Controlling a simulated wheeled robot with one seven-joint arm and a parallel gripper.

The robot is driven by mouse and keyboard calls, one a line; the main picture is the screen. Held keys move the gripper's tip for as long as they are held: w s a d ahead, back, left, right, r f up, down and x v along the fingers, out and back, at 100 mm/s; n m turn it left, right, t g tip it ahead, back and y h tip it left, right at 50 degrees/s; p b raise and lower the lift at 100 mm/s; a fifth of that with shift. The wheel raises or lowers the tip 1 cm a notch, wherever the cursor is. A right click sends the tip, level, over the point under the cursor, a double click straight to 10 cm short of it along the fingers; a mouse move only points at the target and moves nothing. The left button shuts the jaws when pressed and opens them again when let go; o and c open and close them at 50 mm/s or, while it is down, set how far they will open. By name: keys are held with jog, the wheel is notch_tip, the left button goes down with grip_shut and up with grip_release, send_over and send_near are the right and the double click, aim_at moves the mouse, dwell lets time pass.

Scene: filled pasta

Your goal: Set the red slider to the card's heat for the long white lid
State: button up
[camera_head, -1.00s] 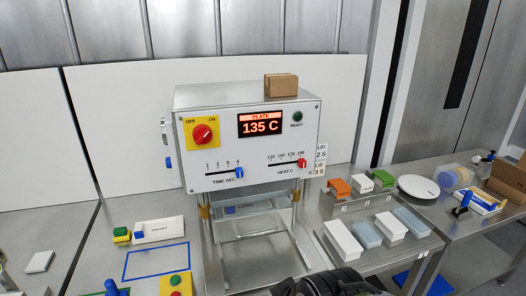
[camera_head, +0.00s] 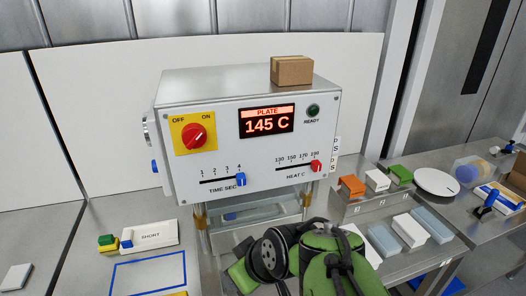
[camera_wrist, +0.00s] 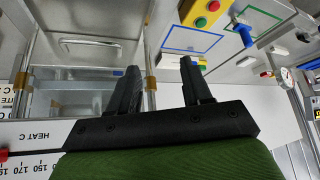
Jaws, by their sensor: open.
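The red slider (camera_head: 316,166) is at the right end of the HEAT C scale, by the 190 mark, on the front of the grey machine (camera_head: 200,110). Its edge also shows at the lower left of the wrist view (camera_wrist: 4,155). The plate display (camera_head: 267,122) reads 145 C. The card (camera_head: 335,150) on the machine's right side is mostly hidden, its heat unreadable. White blocks (camera_head: 409,229) lie on the right bench; I cannot tell if one is the long white lid. My gripper (camera_wrist: 160,78) is open and empty, below the machine's front, apart from the slider.
The blue time slider (camera_head: 240,179) stands by 4. A red switch (camera_head: 194,137) is turned on the yellow plate. A cardboard box (camera_head: 291,71) sits on the machine. Orange, white and green blocks (camera_head: 352,186) stand on a raised rack at right.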

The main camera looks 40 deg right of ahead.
jog(key=m+t+h+b, duration=0.4)
jog(key=m+t+h, duration=0.25)
jog(key=t, duration=0.45)
send_near(319, 164)
jog(key=v, duration=0.7)
jog(key=shift+n, duration=0.45)
jog(key=p+x, duration=0.8)
jog(key=x, duration=0.7)
jog(key=shift+w+d+r, duration=0.1)
jog(key=shift+w, duration=0.55)
jog(key=shift+c, duration=0.3)
